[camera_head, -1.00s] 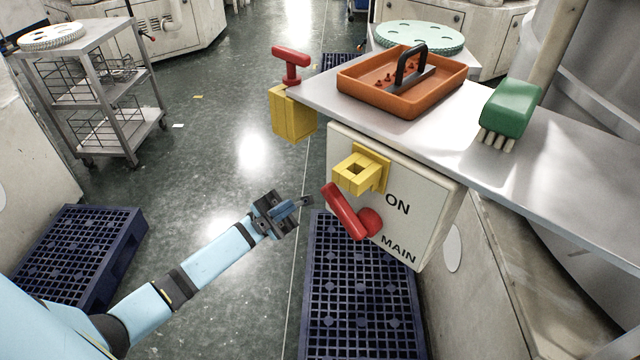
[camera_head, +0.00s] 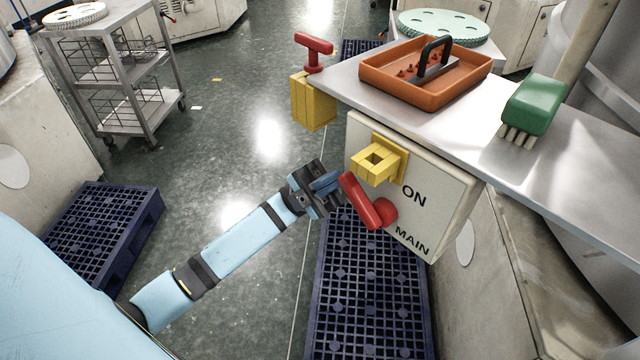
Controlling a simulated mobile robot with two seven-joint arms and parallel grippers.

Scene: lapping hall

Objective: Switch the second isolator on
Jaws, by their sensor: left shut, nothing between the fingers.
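A pale isolator box (camera_head: 440,190) hangs below the edge of the grey bench, marked ON and MAIN. Its red lever (camera_head: 362,202) is tilted, its free end pointing to the upper left, away from the ON mark. A yellow hollow bracket (camera_head: 376,160) sticks out of the box just above the lever. My left gripper (camera_head: 334,183) is shut and empty, its fingertips close to the left side of the lever's free end. I cannot tell whether they touch. My right gripper is out of view. No other isolator box shows clearly.
A red T-shaped handle (camera_head: 314,50) stands at the bench's left corner, above a yellow block (camera_head: 314,102). An orange tray (camera_head: 400,88) and a green brush (camera_head: 534,104) lie on the bench (camera_head: 590,170). Blue pallets (camera_head: 368,300) lie on the floor. A trolley (camera_head: 150,75) stands far left.

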